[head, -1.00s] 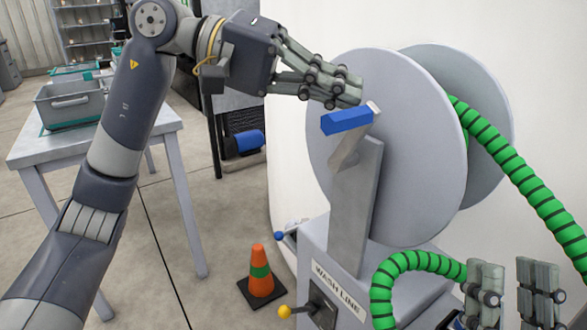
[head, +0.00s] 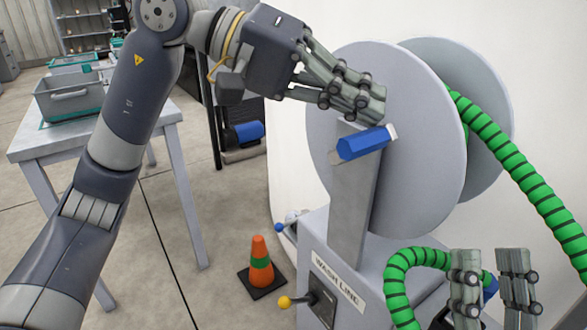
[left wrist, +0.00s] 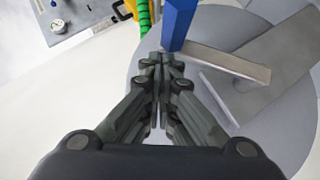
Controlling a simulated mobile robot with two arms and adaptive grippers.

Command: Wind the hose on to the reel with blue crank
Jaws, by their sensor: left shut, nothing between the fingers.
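The hose reel has a large grey disc (head: 400,120) facing me, with a blue crank handle (head: 366,142) in front of it. The handle also shows in the left wrist view (left wrist: 177,22), on its pale crank arm (left wrist: 232,64). My left gripper (head: 378,104) is shut and empty, just above the handle; I cannot tell whether it touches it. The green hose (head: 525,180) hangs from the reel's right side, and another length (head: 395,285) curves at the lower right.
The grey stand (head: 345,240) carries a WASH LINE label and a lever with a yellow knob (head: 284,302). An orange cone (head: 260,258) stands on the floor. A table (head: 160,115) with a grey tote (head: 75,98) is at the left. A white wall lies behind the reel.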

